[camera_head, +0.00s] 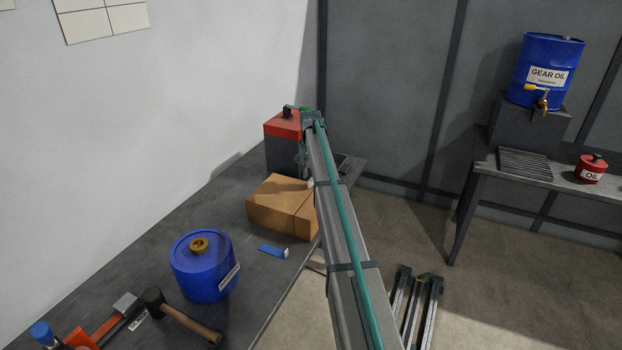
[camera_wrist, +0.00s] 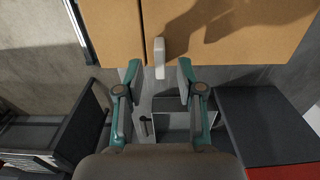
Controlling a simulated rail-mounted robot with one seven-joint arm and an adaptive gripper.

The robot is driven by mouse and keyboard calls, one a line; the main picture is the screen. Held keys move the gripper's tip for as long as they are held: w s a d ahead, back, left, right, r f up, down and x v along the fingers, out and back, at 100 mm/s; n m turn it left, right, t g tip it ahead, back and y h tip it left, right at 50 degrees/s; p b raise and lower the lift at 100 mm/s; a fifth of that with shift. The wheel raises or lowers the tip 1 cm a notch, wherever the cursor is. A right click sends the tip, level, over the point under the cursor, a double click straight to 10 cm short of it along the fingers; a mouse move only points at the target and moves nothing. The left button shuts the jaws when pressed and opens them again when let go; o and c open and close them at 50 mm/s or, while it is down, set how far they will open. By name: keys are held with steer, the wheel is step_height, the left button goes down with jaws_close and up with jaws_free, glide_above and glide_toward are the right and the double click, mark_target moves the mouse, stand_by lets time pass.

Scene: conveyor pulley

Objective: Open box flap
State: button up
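A closed brown cardboard box (camera_head: 275,207) sits on the dark workbench, partly hidden behind my arm in the head view. In the wrist view, the box top (camera_wrist: 235,30) fills the upper part, with a dark seam left of centre. A pale grey tab (camera_wrist: 159,57) sticks out over the box's near edge, just right of the seam. My gripper (camera_wrist: 158,82) is open and empty, its teal fingertips at the box edge, one on each side of the tab in the picture. I cannot tell the height between fingertips and tab. In the head view my gripper is mostly hidden by my arm.
A red and dark case (camera_head: 282,150) stands right behind the box. On the workbench (camera_head: 115,270) are a blue canister (camera_head: 203,265), a small blue tool (camera_head: 272,250) and a hammer (camera_head: 180,318). A second table with a blue gear oil drum (camera_head: 544,70) stands at the right.

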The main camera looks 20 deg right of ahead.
mark_target(311, 179)
steer(key=shift+f+p, duration=0.35)
steer(key=shift+f, duration=1.35)
jaws_close()
